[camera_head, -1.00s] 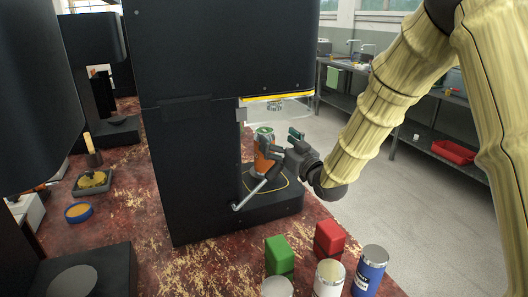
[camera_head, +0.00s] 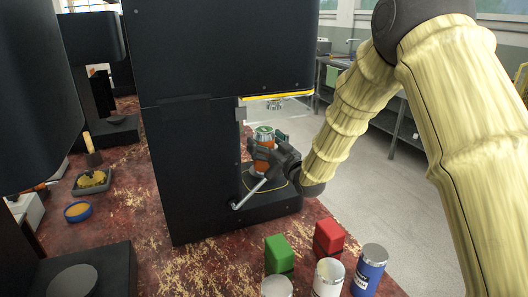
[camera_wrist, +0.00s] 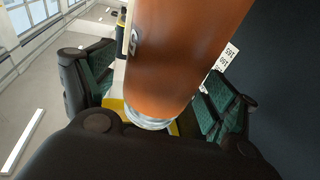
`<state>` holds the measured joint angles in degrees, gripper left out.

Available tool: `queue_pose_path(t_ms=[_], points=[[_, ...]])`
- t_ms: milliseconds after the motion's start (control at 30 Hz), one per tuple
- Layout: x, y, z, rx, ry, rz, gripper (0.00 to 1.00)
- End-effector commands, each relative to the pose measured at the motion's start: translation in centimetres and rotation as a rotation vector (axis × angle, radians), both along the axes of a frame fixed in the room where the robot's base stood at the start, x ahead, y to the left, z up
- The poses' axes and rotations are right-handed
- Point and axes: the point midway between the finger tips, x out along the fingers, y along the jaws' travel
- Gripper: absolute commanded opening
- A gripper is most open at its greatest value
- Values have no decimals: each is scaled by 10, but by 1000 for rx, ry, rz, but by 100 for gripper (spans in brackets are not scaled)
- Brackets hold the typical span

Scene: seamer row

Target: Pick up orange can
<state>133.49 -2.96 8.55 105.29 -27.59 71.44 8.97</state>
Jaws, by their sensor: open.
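In the wrist view the green-padded fingers (camera_wrist: 158,90) lie on both sides of the can, with a gap visible on the left side. The gripper is open. Part of the can is hidden behind the fingers.
A silver lever (camera_head: 249,193) sticks out in front of the can. The machine's black head (camera_head: 225,50) hangs above. Green (camera_head: 279,254) and red (camera_head: 328,237) blocks, a white can (camera_head: 328,279) and a blue can (camera_head: 370,270) stand at the front table edge.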

Motion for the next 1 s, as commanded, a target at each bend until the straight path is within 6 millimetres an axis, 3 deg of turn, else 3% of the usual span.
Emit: queue_pose_path(t_ms=[333, 700, 1000], points=[[5, 3, 1, 1, -1, 0, 86], [5, 3, 1, 0, 0, -1, 19], [6, 2, 4, 1, -3, -1, 18]])
